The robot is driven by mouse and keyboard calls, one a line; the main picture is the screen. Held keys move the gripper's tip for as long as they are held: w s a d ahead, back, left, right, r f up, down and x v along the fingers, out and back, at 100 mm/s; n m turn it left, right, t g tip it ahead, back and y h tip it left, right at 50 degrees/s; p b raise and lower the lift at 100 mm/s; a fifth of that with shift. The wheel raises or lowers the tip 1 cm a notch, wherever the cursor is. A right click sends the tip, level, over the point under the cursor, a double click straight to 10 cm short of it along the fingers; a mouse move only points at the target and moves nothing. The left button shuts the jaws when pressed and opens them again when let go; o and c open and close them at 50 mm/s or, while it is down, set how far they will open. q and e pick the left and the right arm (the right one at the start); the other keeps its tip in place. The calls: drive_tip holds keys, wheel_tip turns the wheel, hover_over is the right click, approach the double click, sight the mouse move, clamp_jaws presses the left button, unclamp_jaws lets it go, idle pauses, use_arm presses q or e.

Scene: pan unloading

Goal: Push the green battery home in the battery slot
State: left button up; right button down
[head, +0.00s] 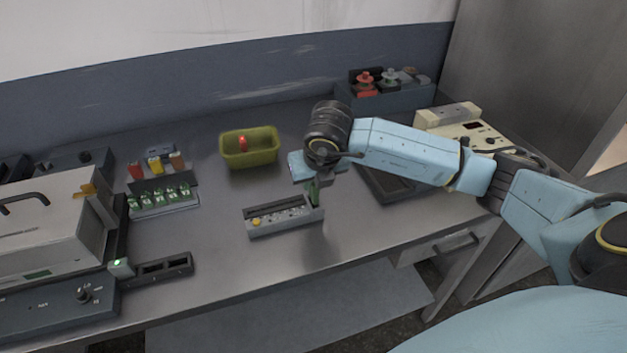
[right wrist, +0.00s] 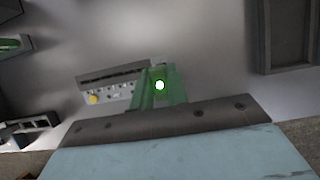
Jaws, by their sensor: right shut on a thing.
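My right gripper (head: 318,184) points down at the right end of a grey box (head: 285,227) on the bench. It is shut on the green battery (head: 314,196), which stands roughly upright at that end of the box. In the right wrist view the green battery (right wrist: 160,98) shows with a bright white spot, beyond the edge of my gripper's body. The grey box (right wrist: 112,88) has a long dark recess and a row of small parts with a yellow knob. How deep the battery sits is hidden by the gripper. My left gripper is not in view.
An olive bin (head: 249,150) with a red item stands behind the box. A rack of green cells (head: 164,198) and a black holder (head: 165,268) are to the left. A dark tray (head: 385,186) lies right of my gripper. Bare bench lies in front of the bin.

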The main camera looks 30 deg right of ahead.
sight(314, 193)
drive_tip(key=shift+f+b, duration=1.75)
drive_tip(key=shift+f, duration=0.15)
idle(1.5)
drive_tip(key=shift+r+b, duration=0.2)
drive_tip(key=shift+b, duration=0.1)
idle(1.0)
drive_tip(key=shift+f+b, duration=0.15)
drive_tip(key=shift+b, duration=0.25)
idle(1.0)
drive_tip(key=c, duration=1.3)
unclamp_jaws()
drive_tip(key=shift+f, duration=0.1)
drive_tip(key=v, duration=1.3)
drive_tip(key=shift+r+p, duration=0.35)
drive_tip(key=shift+p, duration=0.05)
drive_tip(key=shift+s+a, duration=0.1)
